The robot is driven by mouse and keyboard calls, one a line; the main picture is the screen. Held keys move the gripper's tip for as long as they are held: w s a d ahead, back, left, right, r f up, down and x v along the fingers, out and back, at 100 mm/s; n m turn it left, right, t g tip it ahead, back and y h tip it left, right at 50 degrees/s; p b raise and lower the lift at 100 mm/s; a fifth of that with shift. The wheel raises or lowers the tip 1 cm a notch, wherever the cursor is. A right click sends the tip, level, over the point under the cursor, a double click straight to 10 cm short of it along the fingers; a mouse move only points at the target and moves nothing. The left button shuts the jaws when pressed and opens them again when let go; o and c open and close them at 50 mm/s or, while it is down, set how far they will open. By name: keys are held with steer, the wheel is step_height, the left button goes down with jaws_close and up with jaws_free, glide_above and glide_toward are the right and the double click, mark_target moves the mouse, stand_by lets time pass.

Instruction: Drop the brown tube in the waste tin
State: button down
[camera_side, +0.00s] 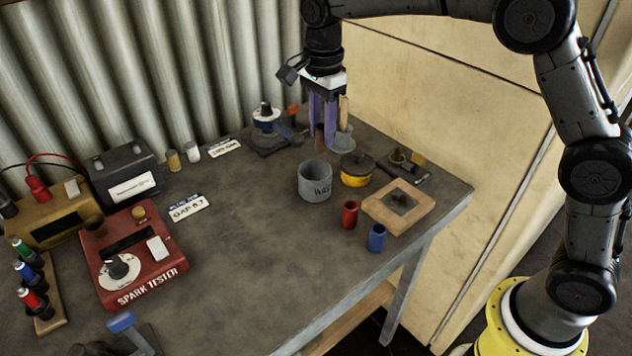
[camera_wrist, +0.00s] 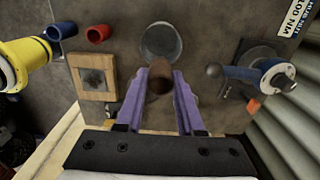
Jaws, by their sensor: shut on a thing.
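My gripper (camera_side: 323,125) has purple fingers and is shut on the brown tube (camera_side: 319,137), holding it up at the back right of the bench. In the wrist view the tube (camera_wrist: 160,80) sits between the fingertips (camera_wrist: 160,78), seen nearly end on. The waste tin (camera_side: 314,186) is a grey, open-topped round can standing upright on the bench. In the side view it is below and nearer the camera than the held tube. In the wrist view the tin (camera_wrist: 160,32) lies just beyond the tube, which overlaps its near edge in the picture.
A yellow tin with a dark lid (camera_side: 356,172) stands right of the waste tin. A red tube (camera_side: 350,215), a blue tube (camera_side: 376,238) and a wooden square frame (camera_side: 388,222) are near the right edge. A blue-and-white device (camera_side: 266,122) stands behind. The middle bench is clear.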

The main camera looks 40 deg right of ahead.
steer(key=shift+f, duration=0.55)
steer(key=shift+c, duration=2.2)
jaws_free()
step_height(320, 180, up, 14)
